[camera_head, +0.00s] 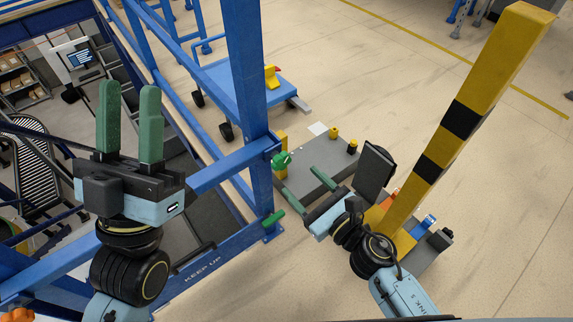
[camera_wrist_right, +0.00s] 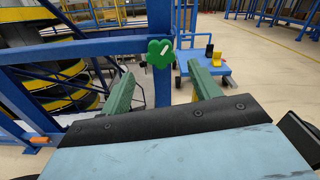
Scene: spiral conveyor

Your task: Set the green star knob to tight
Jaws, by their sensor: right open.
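The green star knob (camera_head: 282,160) sits on the blue frame post, near the crossbar end. In the right wrist view the knob (camera_wrist_right: 160,53) faces me with a white line mark, tilted up to the right. My right gripper (camera_head: 299,179) is open and empty, close in front of the knob but apart from it. In the right wrist view its two green fingers (camera_wrist_right: 163,88) stand wide, with the knob beyond and between them. My left gripper (camera_head: 129,122) is open and empty, pointing up at the left. No lettering around the knob is readable.
The blue post (camera_head: 248,75) and a lower beam (camera_head: 200,272) marked "KEEP UP" border my arms. A green handle-like piece (camera_head: 273,218) is at the beam's end. A yellow-black post (camera_head: 460,120) stands right. A blue cart (camera_head: 235,80) is behind. Floor lies open at right.

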